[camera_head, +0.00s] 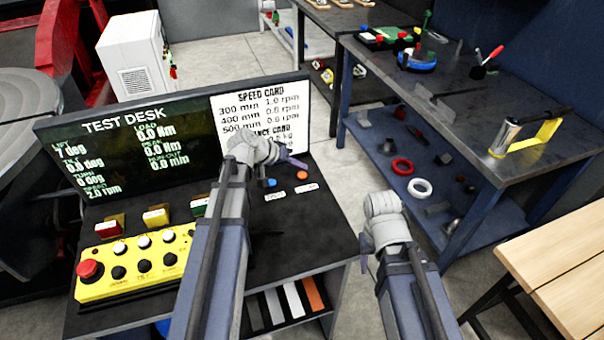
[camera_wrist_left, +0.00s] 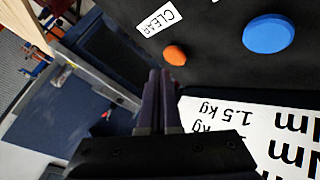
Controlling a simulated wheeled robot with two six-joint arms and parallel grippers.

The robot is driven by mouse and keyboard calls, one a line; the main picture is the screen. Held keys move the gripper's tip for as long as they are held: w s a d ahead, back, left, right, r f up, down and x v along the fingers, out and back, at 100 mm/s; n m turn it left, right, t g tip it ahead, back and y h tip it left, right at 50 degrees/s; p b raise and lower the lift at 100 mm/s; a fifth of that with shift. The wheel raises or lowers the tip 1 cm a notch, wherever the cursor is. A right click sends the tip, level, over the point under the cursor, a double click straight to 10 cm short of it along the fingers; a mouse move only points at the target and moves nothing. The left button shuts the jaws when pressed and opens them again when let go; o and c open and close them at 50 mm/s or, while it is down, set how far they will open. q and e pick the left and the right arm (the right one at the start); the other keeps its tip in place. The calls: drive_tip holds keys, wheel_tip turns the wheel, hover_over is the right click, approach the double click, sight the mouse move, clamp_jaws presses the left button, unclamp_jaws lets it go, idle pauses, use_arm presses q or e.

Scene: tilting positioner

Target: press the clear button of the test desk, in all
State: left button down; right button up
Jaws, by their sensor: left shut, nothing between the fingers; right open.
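The test desk (camera_head: 335,240) has a tilted display board and a dark top. Its clear button is the orange button (camera_head: 302,175), on the right of the top; it also shows in the left wrist view (camera_wrist_left: 175,55) beside a white CLEAR label (camera_wrist_left: 160,20). A blue button (camera_head: 271,182) sits left of it. My left gripper (camera_head: 300,163) is shut and empty. In the left wrist view its fingertips (camera_wrist_left: 160,76) are close beside the orange button; I cannot tell whether they touch it. My right gripper (camera_head: 365,262) is open, right of the desk and mostly hidden by its wrist.
A yellow control box (camera_head: 120,285) with a red stop button stands at the desk's front left. The speed card (camera_head: 262,105) is on the board behind my left gripper. A metal workbench (camera_head: 470,120) stands right, and a wooden bench (camera_head: 565,265) at the lower right.

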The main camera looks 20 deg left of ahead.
sight(299, 176)
use_arm(q)
drive_tip(key=shift+r+p, duration=2.25)
drive_tip(key=shift+r, duration=0.2)
drive_tip(key=shift+f, duration=0.1)
